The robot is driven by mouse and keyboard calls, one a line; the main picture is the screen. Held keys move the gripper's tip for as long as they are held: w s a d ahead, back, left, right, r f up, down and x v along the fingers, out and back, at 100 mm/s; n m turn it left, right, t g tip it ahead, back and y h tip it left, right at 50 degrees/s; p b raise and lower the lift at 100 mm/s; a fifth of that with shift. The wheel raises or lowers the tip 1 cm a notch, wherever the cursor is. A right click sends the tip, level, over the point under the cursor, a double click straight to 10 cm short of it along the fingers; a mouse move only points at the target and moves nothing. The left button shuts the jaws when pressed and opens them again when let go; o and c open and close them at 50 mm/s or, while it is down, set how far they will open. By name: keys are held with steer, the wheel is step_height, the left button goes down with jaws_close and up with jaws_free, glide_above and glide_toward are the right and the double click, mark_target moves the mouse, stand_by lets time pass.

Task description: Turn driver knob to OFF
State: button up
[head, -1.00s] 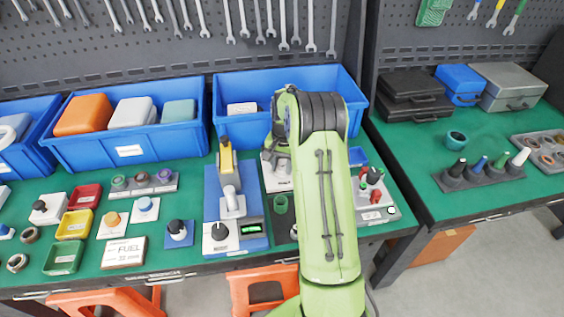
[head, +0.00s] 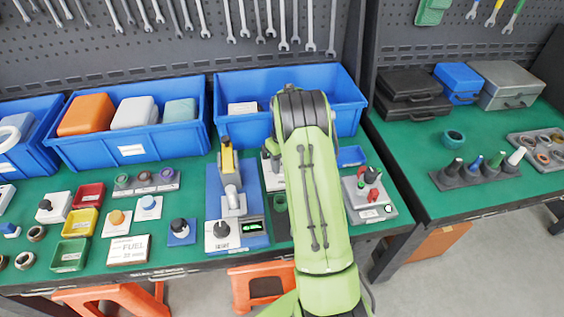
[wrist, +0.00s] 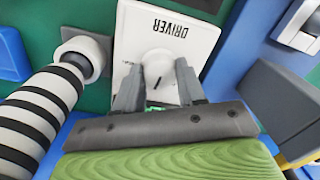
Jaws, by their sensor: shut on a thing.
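The driver knob (wrist: 157,66) is a pale round knob with a dark pointer mark. It sits on a white plate (wrist: 190,38) labelled DRIVER, which reads upside down in the wrist view. My gripper (wrist: 155,86) is shut on the knob, with one grey finger on each side. The pointer mark faces down toward my gripper. Small lettering beside the knob is too blurred to read. In the head view, a white plate (head: 275,180) shows beside my green arm, which hides much of that spot.
A black-and-white striped cylinder (wrist: 38,112) lies close left in the wrist view. In the head view, a blue tester with a yellow part (head: 228,160) stands left of my arm. A grey box with red and green parts (head: 368,196) stands right. A blue bin (head: 348,100) is behind.

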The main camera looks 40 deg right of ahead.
steer(key=n, duration=0.4)
steer(key=shift+n, duration=0.3)
steer(key=n, duration=0.4)
steer(key=shift+w+n, duration=0.1)
steer(key=shift+n, duration=0.2)
steer(key=shift+r, duration=0.1)
steer(key=o, duration=1.1)
steer(key=shift+c, duration=0.2)
step_height(320, 180, up, 16)
steer(key=p, duration=0.3)
steer(key=shift+w+d, duration=0.2)
steer(key=shift+f, duration=0.2)
